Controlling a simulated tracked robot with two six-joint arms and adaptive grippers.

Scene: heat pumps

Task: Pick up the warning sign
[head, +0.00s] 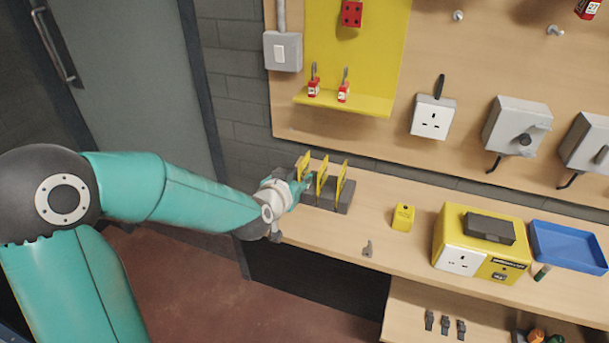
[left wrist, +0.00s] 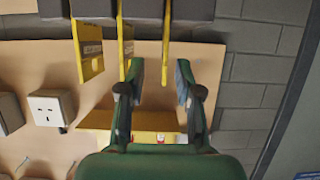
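Several thin yellow warning signs stand upright in dark grey blocks at the left end of the bench: a left one (head: 303,166), a middle one (head: 321,176) and a right one (head: 341,182). In the left wrist view, which looks upside down, the signs hang edge-on: one shows a broad face (left wrist: 89,55), one is beside a finger (left wrist: 126,45), and one (left wrist: 167,45) lines up with the gap between my fingers. My left gripper (head: 302,187) is at the left and middle signs. Its fingers (left wrist: 161,75) are apart, and I see no clear contact. My right gripper is not in view.
The wooden bench (head: 385,225) holds a small yellow block (head: 403,217), a yellow socket box (head: 478,240) and a blue tray (head: 568,246). A pegboard with a yellow panel (head: 357,55) and its ledge (head: 343,102) rises behind. The bench's front is mostly clear.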

